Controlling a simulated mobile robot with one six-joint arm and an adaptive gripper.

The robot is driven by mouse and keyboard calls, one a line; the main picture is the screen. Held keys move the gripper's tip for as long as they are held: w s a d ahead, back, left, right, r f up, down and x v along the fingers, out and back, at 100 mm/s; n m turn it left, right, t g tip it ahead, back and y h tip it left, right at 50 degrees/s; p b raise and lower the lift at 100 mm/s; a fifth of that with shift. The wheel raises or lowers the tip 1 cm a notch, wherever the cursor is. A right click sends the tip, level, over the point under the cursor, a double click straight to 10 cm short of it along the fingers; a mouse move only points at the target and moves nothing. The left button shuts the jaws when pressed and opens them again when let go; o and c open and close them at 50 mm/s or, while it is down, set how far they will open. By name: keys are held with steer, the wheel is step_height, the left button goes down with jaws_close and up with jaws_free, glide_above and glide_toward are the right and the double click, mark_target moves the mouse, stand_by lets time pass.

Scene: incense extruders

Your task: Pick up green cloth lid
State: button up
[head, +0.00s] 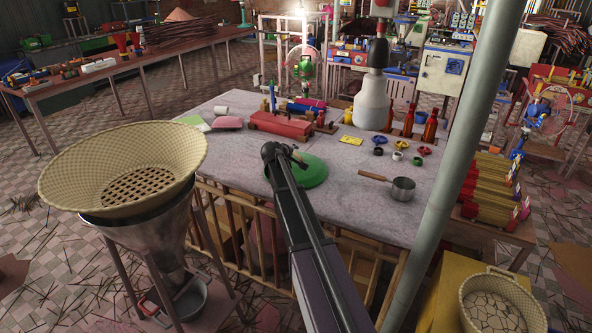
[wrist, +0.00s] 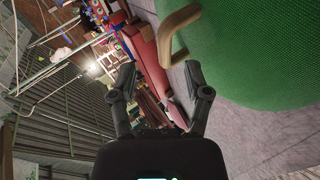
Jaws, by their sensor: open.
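The green cloth lid (head: 312,172) lies on the grey table top near its middle, partly hidden behind my arm in the head view. In the wrist view the lid (wrist: 262,50) fills the upper right, with a woven green surface and a tan curved handle (wrist: 178,32) standing up from it. My gripper (wrist: 163,82) is open, with its two fingers apart and nothing between them. The handle is above and to the right of the space between the fingertips in that view. In the head view my gripper (head: 283,155) is over the lid's left part, seen small.
A red box (head: 280,124) lies behind the lid. A saucepan (head: 401,188) and several small coloured rings are to the right. A woven basket (head: 60,185) on a metal funnel stands left of the table. A grey pole (head: 455,145) rises at right.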

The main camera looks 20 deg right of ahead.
mark_target(296, 155)
steer(key=shift+w+d+f+b, duration=0.4)
steer(key=shift+w+f+b, duration=0.1)
steer(key=shift+f+b, duration=0.15)
steer(key=shift+b+x, duration=0.9)
steer(key=shift+x, duration=0.85)
steer(key=shift+c, duration=0.2)
jaws_close()
